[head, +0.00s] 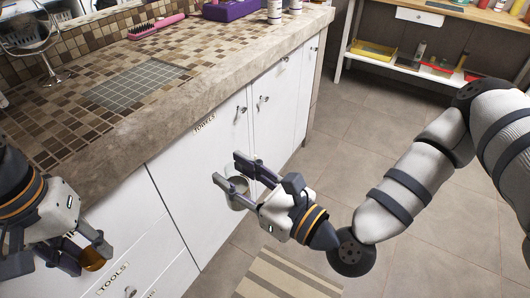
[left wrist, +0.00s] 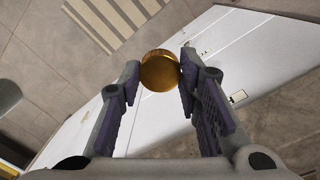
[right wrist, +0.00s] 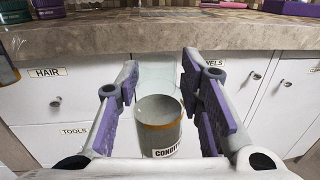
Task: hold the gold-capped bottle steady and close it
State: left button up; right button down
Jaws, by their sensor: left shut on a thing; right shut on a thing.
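A grey, see-through bottle (head: 238,198) is between the fingers of my right gripper (head: 234,174), in front of the white cabinet doors. In the right wrist view the bottle (right wrist: 157,128) sits between both fingers, with a gold-brown band near its top and a partly hidden label starting "COND". No gold cap shows on it. My left gripper (head: 92,258) is shut on a round gold cap (left wrist: 160,71). The cap, in the left wrist view, sits between the fingertips; in the head view it is amber at the lower left, apart from the bottle.
The stone-edged, tiled counter (head: 225,88) runs along the left, above white cabinets. A pink brush (head: 157,27) and a purple box (head: 230,9) lie on it. A shelf unit (head: 405,62) stands at the back right. A striped mat (head: 285,277) lies on the open floor.

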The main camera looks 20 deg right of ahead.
jog(key=a+n+g+y, duration=0.1)
jog(key=a+n+y, duration=0.1)
jog(key=a, duration=0.1)
jog(key=shift+s+a+f+g+y, duration=0.1)
jog(key=shift+s+f+g+y, duration=0.1)
jog(key=shift+g+y, duration=0.15)
pick_arm(q)
jog(key=w+d+r+m, duration=0.2)
jog(key=d+r+m, duration=0.3)
jog(key=d, duration=0.6)
jog(key=w+d+r+m, duration=0.3)
jog(key=d+r, duration=0.4)
jog(key=d, duration=0.4)
jog(key=shift+m, duration=0.9)
jog(key=shift+f, duration=0.1)
jog(key=shift+f, duration=2)
